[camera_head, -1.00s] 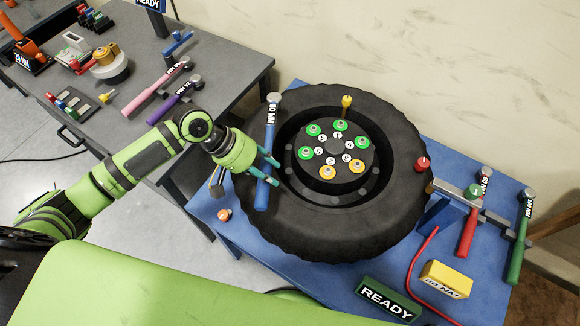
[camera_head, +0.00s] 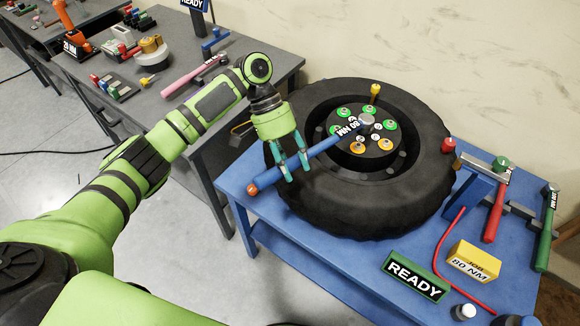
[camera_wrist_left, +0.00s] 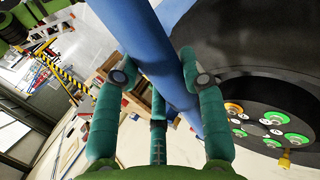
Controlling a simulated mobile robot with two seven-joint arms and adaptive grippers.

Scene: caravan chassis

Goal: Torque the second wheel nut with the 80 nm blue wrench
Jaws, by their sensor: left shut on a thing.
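The blue wrench (camera_head: 322,146), marked 80 NM, lies slanted across the tyre's left side, with its grey head over the wheel hub. My left gripper (camera_head: 297,172) is shut on its handle. The blue shaft (camera_wrist_left: 150,50) runs between my fingers in the left wrist view. The wheel (camera_head: 420,190) lies flat on the blue table. Its hub carries nuts with green rings (camera_head: 390,125) and orange rings (camera_head: 358,147). The wrench head covers part of the hub, and I cannot tell whether it sits on a nut. My right gripper is not in view.
A yellow-topped pin (camera_head: 375,92) stands at the hub's far edge. At right are a red wrench (camera_head: 494,215), a green wrench (camera_head: 546,230), a yellow box (camera_head: 473,262) and a READY sign (camera_head: 415,276). An orange knob (camera_head: 252,189) is near the handle end. A grey bench stands behind.

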